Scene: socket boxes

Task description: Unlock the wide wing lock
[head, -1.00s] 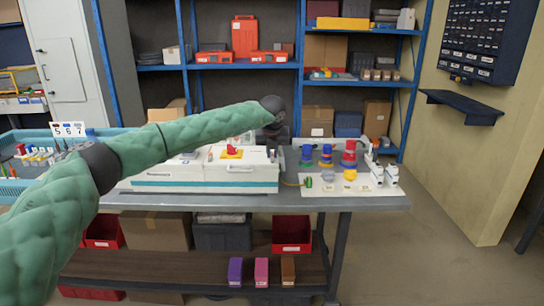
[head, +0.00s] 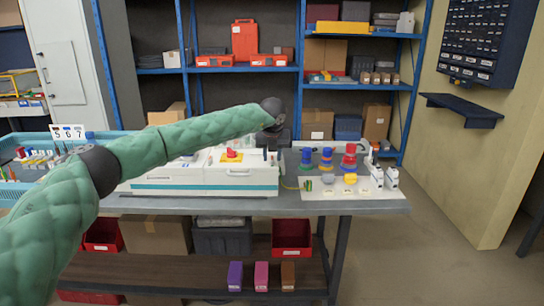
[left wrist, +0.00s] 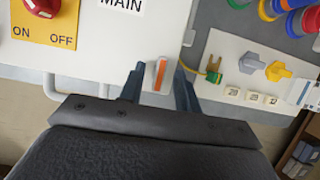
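A white piece with an orange stripe (left wrist: 160,75), looking like an upright wing handle, stands at the edge of the white panelled box (head: 240,188). I cannot tell for sure that it is the wide wing lock. My left gripper (left wrist: 159,82) has its dark blue fingers on either side of this piece, with a gap on both sides, so it looks open. In the head view the left gripper (head: 275,138) is over the right end of the box, its fingers mostly hidden. My right gripper is not in view.
A red knob on a yellow ON/OFF plate (left wrist: 42,20) sits on the box. A blue basket (head: 12,190) stands at the left.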

